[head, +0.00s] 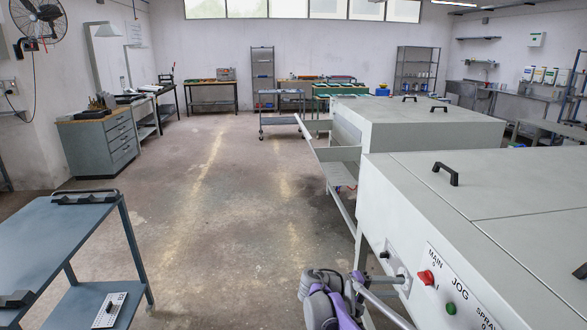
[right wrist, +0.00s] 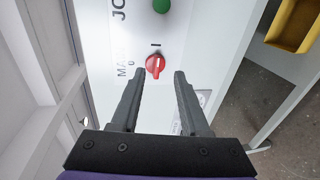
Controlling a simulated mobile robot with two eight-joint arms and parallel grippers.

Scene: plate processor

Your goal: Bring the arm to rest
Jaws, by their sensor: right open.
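My right gripper (head: 385,287) is in front of the control panel (head: 452,290) of the near machine, by the purple and grey arm at the bottom of the head view. In the right wrist view the right gripper (right wrist: 157,82) is open and empty. Its two dark fingers point toward the panel on either side of the red MAIN knob (right wrist: 155,66). The knob appears just beyond the fingertips, with no clear contact. The knob also shows in the head view (head: 426,277). My left gripper is not in view.
The large grey machine (head: 480,190) fills the right side. A green button (head: 450,308) sits beside the red knob. A blue-grey cart (head: 70,225) stands at the left, with a grey drawer cabinet (head: 105,145) behind. The floor between is open.

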